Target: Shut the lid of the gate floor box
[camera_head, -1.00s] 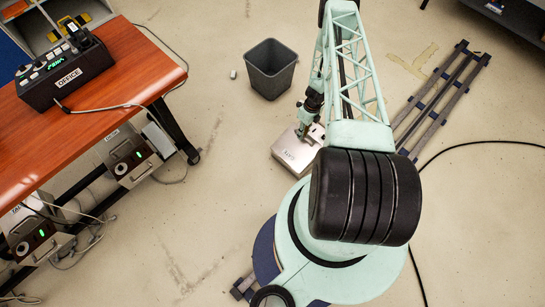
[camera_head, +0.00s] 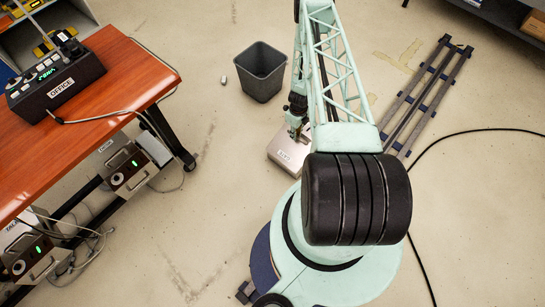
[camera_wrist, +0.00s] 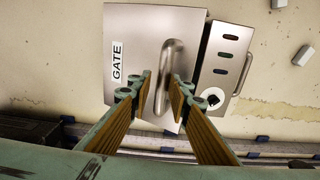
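The gate floor box (camera_head: 287,152) is a silver metal box on the floor, partly hidden by my arm in the head view. In the wrist view its lid (camera_wrist: 140,40) carries a "GATE" label and a bar handle (camera_wrist: 174,60). Beside the lid, a panel (camera_wrist: 226,62) with several dark slots and a black knob or plug is exposed. The lid looks tilted against that panel, but its angle is hard to judge. My gripper (camera_wrist: 162,80) is open, with one finger on each side of the handle. Contact with the handle cannot be told.
A dark bin (camera_head: 262,72) stands behind the box. A red-brown desk (camera_head: 110,100) with an "OFFICE" phone unit (camera_head: 55,82) is at left. A dark slatted rack or track (camera_head: 428,95) lies at right, with a black cable nearby. Floor between desk and box is clear.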

